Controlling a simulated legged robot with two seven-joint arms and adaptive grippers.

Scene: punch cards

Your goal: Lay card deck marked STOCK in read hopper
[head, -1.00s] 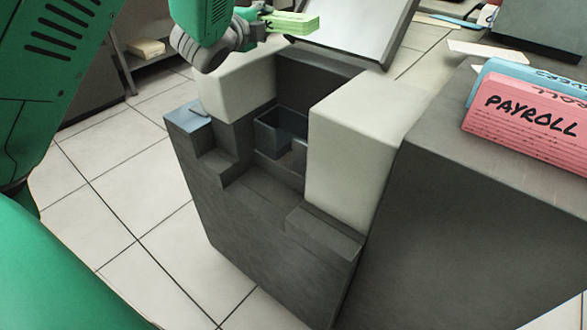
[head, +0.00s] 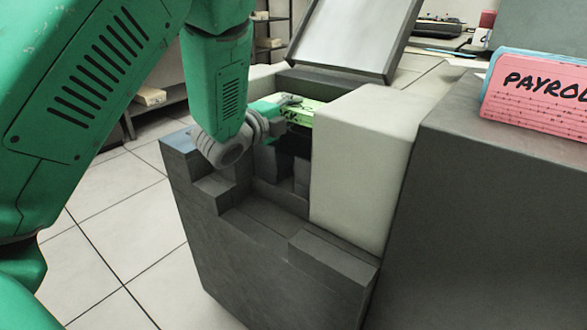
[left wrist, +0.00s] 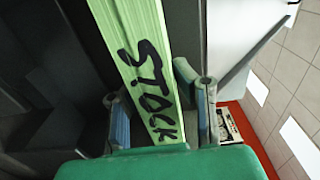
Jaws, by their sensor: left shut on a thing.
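The green card deck marked STOCK (left wrist: 140,60) fills the middle of the left wrist view, its lettering facing the camera. My left gripper (left wrist: 155,112) is shut on it, with a finger on each side. In the head view the deck (head: 304,112) shows as a pale green strip, partly hidden by my left gripper (head: 285,108). It is held at the opening of the dark hopper recess (head: 290,165) in the card machine, between the light covers. I cannot tell whether the deck touches the recess floor. My right gripper is not in view.
A light cover block (head: 360,150) stands just right of the recess. A raised grey lid (head: 345,35) leans behind it. A pink deck marked PAYROLL (head: 540,95) and a blue deck behind it rest on the dark top at right.

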